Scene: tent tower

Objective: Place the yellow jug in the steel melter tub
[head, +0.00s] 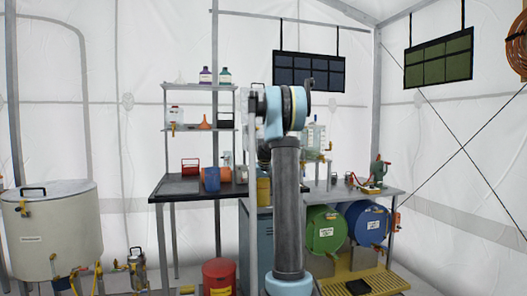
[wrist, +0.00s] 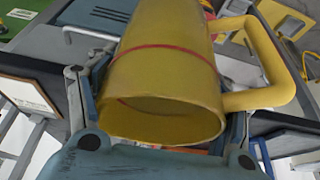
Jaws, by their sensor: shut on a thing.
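The yellow jug (wrist: 165,85) fills the middle of the wrist view. It has a thin red band, a wide open mouth turned toward the camera, and a looped handle on the right. My gripper (wrist: 158,112) is shut on the jug, with a grey-blue finger on each side of its body. In the head view my arm's column hides much of the bench, and the gripper cannot be made out. A yellow shape (head: 263,190) shows just left of the column; I cannot tell if it is the jug. I cannot surely identify the steel melter tub in either view.
A large cream lidded drum (head: 50,235) with taps stands at left. The dark bench (head: 180,187) carries a blue cup (head: 211,180) and a red carrier (head: 191,167), below shelves of bottles. Green (head: 326,230) and blue (head: 366,225) barrels lie at right. A red bin (head: 219,275) stands in front.

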